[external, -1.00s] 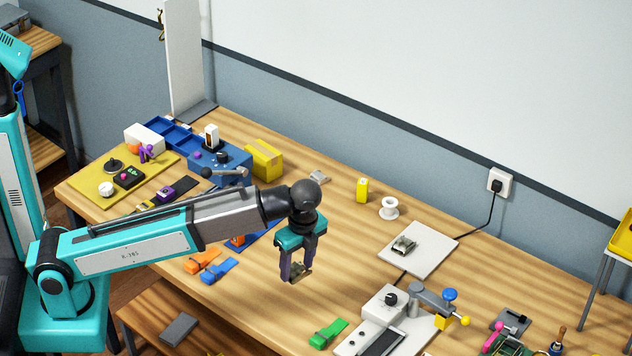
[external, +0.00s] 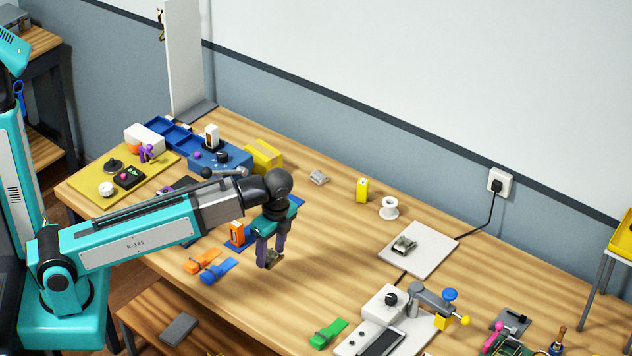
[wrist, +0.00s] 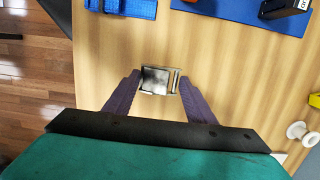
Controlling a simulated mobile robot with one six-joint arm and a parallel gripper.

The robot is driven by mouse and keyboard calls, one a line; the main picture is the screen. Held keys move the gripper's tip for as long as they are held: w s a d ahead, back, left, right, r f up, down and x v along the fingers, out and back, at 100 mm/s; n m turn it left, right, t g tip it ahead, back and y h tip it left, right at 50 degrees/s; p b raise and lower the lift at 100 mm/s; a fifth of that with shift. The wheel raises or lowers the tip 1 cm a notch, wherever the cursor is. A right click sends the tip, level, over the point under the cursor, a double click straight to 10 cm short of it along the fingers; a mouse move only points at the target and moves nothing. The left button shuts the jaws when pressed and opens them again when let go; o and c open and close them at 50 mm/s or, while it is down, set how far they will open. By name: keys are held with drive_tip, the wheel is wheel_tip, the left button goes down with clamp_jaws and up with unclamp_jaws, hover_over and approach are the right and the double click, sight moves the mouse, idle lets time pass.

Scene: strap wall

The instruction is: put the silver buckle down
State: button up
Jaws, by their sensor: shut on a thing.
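My gripper (external: 270,255) is shut on the silver buckle (external: 274,262) and holds it between its purple fingers, over the front half of the bench. Another silver buckle (external: 403,246) lies on the white plate (external: 432,260), and a small silver piece (external: 319,177) lies further back.
Bare wood (external: 325,245) lies right of my gripper.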

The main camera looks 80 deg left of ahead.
drive_tip(key=shift+w, duration=0.1)
drive_tip(key=p, duration=0.4)
hover_over(326, 260)
drive_tip(key=shift+w+d+f, duration=0.15)
drive_tip(key=shift+f, duration=0.6)
drive_tip(key=shift+f, duration=0.15)
drive_tip(key=shift+f+p, duration=0.95)
drive_tip(key=shift+f, duration=0.7)
drive_tip(key=shift+f, duration=0.1)
drive_tip(key=o, duration=1.1)
drive_tip(key=shift+r, duration=0.25)
